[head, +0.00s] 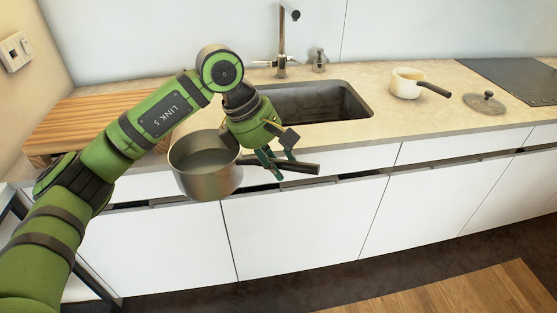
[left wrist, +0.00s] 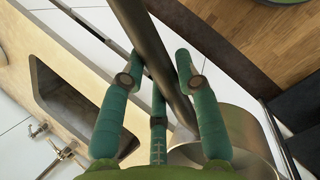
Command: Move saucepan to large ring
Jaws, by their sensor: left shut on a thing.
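A grey metal saucepan (head: 207,172) with a dark handle (head: 290,166) hangs in the air in front of the counter edge, left of the sink. It looks roughly upright. My left gripper (head: 278,163) is shut on its handle. In the left wrist view the green fingers (left wrist: 160,95) close around the dark handle (left wrist: 150,50), and the pan body (left wrist: 245,140) shows at lower right, partly hidden by a finger. A dark cooktop (head: 510,78) lies at the far right of the counter; its rings cannot be made out. My right gripper is not in view.
A sink (head: 310,103) with a tap (head: 282,50) lies behind my gripper. A cream pan (head: 405,83) and a glass lid (head: 485,103) stand between sink and cooktop. A wooden board (head: 75,122) lies at left. White cabinets (head: 330,220) line the front.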

